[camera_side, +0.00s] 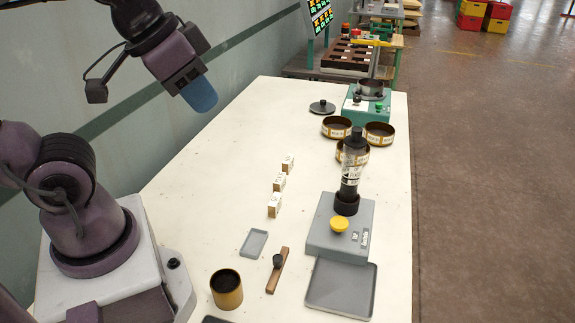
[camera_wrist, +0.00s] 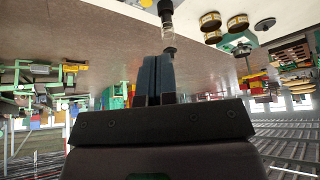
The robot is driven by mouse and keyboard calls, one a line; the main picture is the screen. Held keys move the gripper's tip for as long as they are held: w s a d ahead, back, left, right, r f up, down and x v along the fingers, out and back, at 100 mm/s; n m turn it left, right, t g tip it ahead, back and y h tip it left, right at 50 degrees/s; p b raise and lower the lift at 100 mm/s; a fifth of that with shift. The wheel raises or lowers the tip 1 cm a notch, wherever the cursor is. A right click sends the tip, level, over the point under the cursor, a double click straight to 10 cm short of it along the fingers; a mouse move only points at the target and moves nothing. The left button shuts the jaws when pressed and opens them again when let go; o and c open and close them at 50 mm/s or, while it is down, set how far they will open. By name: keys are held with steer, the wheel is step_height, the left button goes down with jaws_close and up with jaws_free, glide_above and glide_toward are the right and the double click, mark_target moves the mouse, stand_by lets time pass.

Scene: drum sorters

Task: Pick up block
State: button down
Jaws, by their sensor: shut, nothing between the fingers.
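Several small light wooden blocks with white, marked faces stand in a row on the white table: a far block (camera_side: 288,162), a middle block (camera_side: 280,181) and a near block (camera_side: 274,204). They are apart from one another. The marks are too small to read. My gripper (camera_side: 200,96), with blue fingers, hangs raised near the table's left edge, up and left of the blocks and well clear of them. In the wrist view my gripper (camera_wrist: 154,78) has its fingers together with nothing between them. No block can be made out in that view.
On the white table (camera_side: 235,150) stand a grey device with a yellow button (camera_side: 339,224) and a clear tube (camera_side: 351,178), round drums (camera_side: 379,134), a grey tray (camera_side: 340,290), a small tray (camera_side: 254,243), a brown cup (camera_side: 226,289) and a wooden bar (camera_side: 277,272). The table's left middle is clear.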

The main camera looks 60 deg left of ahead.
steer(key=c, duration=0.9)
jaws_free()
steer(key=n+g+y, duration=0.2)
steer(key=n+y, duration=0.1)
steer(key=n, duration=0.5)
glide_toward(288, 159)
steer(key=shift+n, duration=0.3)
steer(key=x, duration=0.4)
steer(key=shift+f, duration=0.3)
steer(key=shift+x, duration=3)
